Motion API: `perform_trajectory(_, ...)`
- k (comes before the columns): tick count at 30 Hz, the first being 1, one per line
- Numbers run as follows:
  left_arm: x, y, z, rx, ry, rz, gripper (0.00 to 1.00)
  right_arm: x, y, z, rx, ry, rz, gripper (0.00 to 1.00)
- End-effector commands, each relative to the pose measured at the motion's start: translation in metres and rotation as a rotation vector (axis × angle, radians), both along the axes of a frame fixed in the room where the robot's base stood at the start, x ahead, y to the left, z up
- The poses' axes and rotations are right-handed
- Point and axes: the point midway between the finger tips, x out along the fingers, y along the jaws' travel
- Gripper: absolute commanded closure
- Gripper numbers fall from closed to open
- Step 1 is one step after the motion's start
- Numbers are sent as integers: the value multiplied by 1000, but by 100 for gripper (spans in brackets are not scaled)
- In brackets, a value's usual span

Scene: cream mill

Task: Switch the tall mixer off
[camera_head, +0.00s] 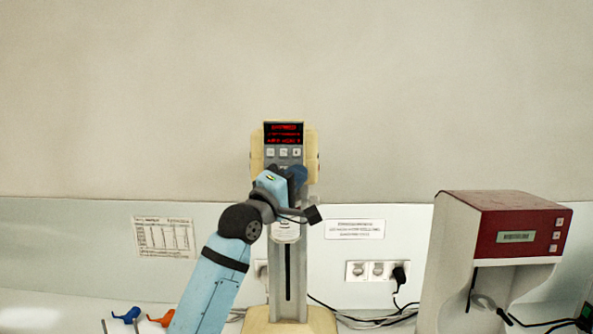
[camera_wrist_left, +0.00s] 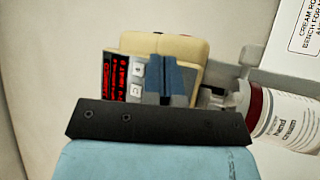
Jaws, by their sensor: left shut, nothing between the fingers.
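The tall mixer has a cream head (camera_head: 256,146) with a lit red display (camera_head: 284,132) and a row of small grey buttons below it. Its grey column (camera_head: 289,275) rises from a cream base. The mixer head also shows in the left wrist view (camera_wrist_left: 185,48), with part of the red display. My left gripper (camera_head: 297,174) is in front of the lower panel, its blue fingers (camera_wrist_left: 170,80) shut and empty. The fingers and wrist hide the lower panel; I cannot tell whether they touch it.
A white jar labelled hand cream (camera_wrist_left: 285,118) is beside the gripper in the wrist view. A red and white machine (camera_head: 508,222) stands at the right. Wall sockets (camera_head: 377,271) and cables lie between. Blue (camera_head: 127,315) and orange (camera_head: 162,318) items lie at lower left.

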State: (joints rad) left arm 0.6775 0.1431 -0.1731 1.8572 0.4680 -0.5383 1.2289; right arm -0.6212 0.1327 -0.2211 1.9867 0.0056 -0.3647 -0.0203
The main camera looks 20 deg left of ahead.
Motion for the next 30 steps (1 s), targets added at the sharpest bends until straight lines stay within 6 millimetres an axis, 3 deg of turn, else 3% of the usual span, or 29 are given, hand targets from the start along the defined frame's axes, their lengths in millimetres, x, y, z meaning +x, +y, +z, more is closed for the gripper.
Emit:
perform_trajectory(17,3,1,0,0,-1,0,100,0,0,1,0,0,0,57)
perform_trajectory(30,-11,-3,1,-1,0,1,100,0,0,10,0,0,0,57)
